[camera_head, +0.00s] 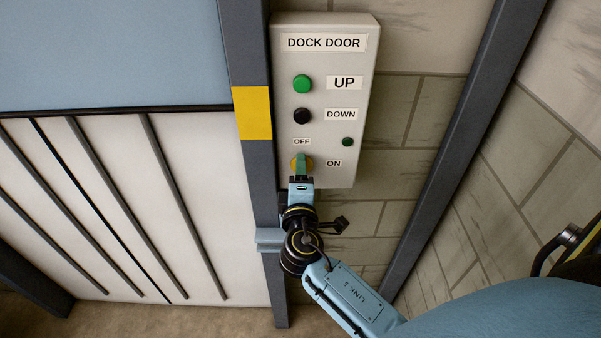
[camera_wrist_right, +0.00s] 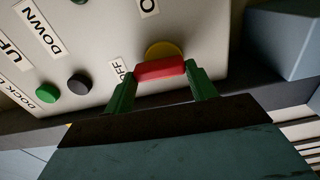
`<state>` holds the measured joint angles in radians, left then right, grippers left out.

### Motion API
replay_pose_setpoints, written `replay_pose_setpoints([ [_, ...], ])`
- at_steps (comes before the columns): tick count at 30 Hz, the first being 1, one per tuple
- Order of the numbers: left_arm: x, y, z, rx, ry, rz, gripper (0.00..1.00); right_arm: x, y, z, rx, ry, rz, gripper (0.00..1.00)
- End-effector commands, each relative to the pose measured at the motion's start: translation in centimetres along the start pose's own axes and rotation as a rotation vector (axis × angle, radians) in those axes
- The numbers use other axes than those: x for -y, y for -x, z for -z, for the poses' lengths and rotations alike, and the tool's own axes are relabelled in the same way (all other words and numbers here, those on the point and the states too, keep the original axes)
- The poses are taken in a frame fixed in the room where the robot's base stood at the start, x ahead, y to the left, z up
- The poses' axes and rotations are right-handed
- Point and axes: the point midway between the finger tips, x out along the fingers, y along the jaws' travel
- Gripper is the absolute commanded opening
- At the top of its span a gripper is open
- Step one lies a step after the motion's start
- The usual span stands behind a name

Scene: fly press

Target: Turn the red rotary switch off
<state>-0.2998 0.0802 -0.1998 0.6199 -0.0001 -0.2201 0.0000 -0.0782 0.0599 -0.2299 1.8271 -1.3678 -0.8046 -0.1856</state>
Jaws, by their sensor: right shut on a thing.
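The red rotary switch has a red handle (camera_wrist_right: 160,68) on a round yellow base (camera_wrist_right: 163,48). It is low on the grey dock door box. In the head view only its yellow base (camera_head: 310,164) shows clearly, around my fingers. My right gripper (camera_head: 301,165) reaches it from below. In the right wrist view the green fingertips of my right gripper (camera_wrist_right: 162,90) are on either side of the red handle, shut on it. The OFF label (camera_head: 301,142) is above the switch and the ON label (camera_head: 334,163) is to its right. My left gripper is out of view.
The control box (camera_head: 323,60) also carries a green UP button (camera_head: 302,84), a black DOWN button (camera_head: 303,116) and a small dark green lamp (camera_head: 347,141). A grey post (camera_head: 247,55) with a yellow band stands left of it. Bare block wall (camera_head: 420,110) is to the right.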

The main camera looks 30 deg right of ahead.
Motion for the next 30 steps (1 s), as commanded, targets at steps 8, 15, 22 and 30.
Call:
replay_pose_setpoints([
  [8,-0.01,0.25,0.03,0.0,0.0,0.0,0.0,0.01,0.02,0.08,-0.001,0.058,0.0,0.34],
  [15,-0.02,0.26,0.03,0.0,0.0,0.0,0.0,0.03,0.02,0.08,-0.001,0.065,0.0,0.34],
  [22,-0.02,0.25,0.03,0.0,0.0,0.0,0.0,0.04,0.02,0.08,-0.001,0.065,-0.001,0.63],
  [30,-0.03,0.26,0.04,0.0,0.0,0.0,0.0,0.04,0.01,0.06,-0.001,0.063,0.0,0.78],
])
